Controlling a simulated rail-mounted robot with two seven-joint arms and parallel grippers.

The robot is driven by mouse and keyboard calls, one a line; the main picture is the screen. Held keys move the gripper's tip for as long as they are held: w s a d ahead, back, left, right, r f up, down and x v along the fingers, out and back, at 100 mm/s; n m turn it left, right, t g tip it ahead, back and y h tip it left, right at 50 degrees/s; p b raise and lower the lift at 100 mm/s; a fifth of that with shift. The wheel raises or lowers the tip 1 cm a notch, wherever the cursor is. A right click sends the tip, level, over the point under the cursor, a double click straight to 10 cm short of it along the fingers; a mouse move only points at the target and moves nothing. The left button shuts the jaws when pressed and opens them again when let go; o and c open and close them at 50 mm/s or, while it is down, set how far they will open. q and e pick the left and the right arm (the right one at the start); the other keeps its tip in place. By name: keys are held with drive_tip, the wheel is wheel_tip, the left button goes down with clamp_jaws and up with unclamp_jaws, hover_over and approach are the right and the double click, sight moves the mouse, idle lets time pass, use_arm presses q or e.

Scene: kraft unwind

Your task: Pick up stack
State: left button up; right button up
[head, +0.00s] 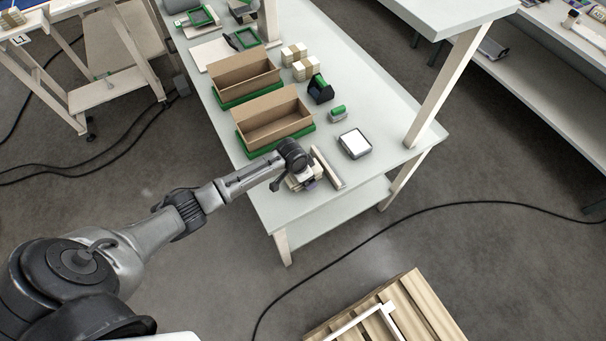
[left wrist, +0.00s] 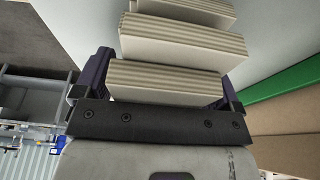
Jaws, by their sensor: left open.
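A stack of cream, ridged flat pieces (left wrist: 170,82) fills the upper middle of the left wrist view, in several layers. My left gripper (left wrist: 160,88) is open, with one dark finger on either side of the nearest layer. I cannot tell whether the fingers touch it. In the head view my left gripper (head: 306,184) is over the near end of the table, and the stack (head: 294,183) shows only in part beneath it. My right gripper is not in view.
Two open brown boxes (head: 273,119) sit in green trays on the pale table (head: 375,105). A pale bar (head: 327,167) lies right beside the gripper. A white-topped device (head: 355,143), a green-topped item (head: 338,113) and cream bundles (head: 305,69) stand farther back. A table post (head: 447,85) rises at right.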

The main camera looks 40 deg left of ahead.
use_arm(q)
drive_tip(key=shift+c, duration=0.2)
drive_tip(key=shift+c, duration=0.7)
drive_tip(key=c, duration=0.9)
